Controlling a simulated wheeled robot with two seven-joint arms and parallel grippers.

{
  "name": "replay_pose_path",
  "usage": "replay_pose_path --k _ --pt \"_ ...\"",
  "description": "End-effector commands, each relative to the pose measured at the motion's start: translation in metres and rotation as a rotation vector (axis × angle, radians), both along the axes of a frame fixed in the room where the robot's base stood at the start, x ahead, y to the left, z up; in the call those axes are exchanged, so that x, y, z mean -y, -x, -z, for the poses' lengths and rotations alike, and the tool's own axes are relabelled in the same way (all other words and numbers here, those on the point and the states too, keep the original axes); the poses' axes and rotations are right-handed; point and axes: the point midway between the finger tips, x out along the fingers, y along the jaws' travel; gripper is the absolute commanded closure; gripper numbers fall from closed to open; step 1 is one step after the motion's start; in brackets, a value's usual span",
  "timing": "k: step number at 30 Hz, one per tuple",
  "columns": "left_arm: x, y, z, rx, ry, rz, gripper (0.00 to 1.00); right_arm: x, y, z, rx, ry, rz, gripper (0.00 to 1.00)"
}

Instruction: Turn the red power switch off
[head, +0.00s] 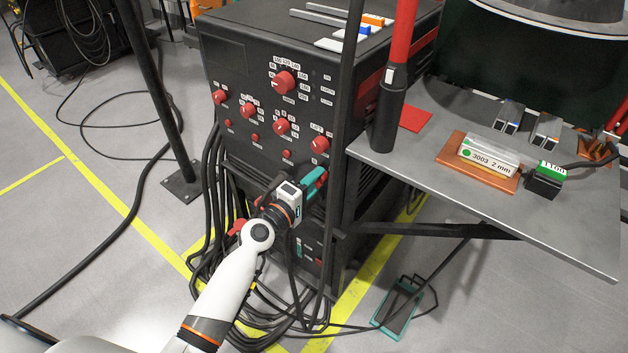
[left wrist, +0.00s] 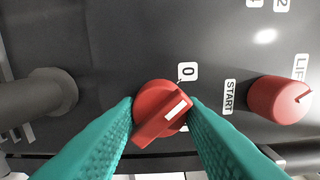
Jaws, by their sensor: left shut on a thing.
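The red power switch (left wrist: 153,128) is a round knob with a raised bar and a white stripe on the dark front panel. In the left wrist view its bar is slanted, with the striped end toward the upper right, below and not squarely in line with the 0 label (left wrist: 188,71). My left gripper (left wrist: 162,104) has its teal fingers closed on both sides of this switch. In the head view the left gripper (head: 314,183) is at the lower front of the black machine (head: 232,128), where the gripper hides the switch. My right gripper is not in view.
A dark cylindrical plug (left wrist: 42,94) sticks out at left. A grey table (head: 430,165) stands to the right behind a dark post.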

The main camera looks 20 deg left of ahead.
Motion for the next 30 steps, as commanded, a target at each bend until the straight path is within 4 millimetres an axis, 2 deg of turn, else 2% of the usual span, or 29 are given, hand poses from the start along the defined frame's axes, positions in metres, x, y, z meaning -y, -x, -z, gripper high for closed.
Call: replay_pose_path --k 9,21,22,24,26,30 --pt "-0.0014 -0.0002 0.0003 -0.025 0.067 -0.004 0.88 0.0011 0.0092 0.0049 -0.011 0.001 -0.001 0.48" --pt "-0.0014 -0.0001 0.0006 -0.027 0.073 -0.003 0.87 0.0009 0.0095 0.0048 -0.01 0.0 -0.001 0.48" --pt "-0.0014 -0.0001 0.0006 -0.027 0.073 -0.003 0.63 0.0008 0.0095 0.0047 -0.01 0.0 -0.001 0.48" --pt "-0.0012 -0.0001 0.0006 -0.027 0.073 -0.003 0.52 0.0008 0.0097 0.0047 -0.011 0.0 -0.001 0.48" --pt "-0.0011 -0.0001 0.0005 -0.027 0.072 -0.003 0.43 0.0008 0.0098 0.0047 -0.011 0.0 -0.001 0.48" --pt "-0.0007 0.0 0.0004 -0.027 0.072 -0.002 0.43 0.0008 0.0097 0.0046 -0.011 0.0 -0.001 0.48"
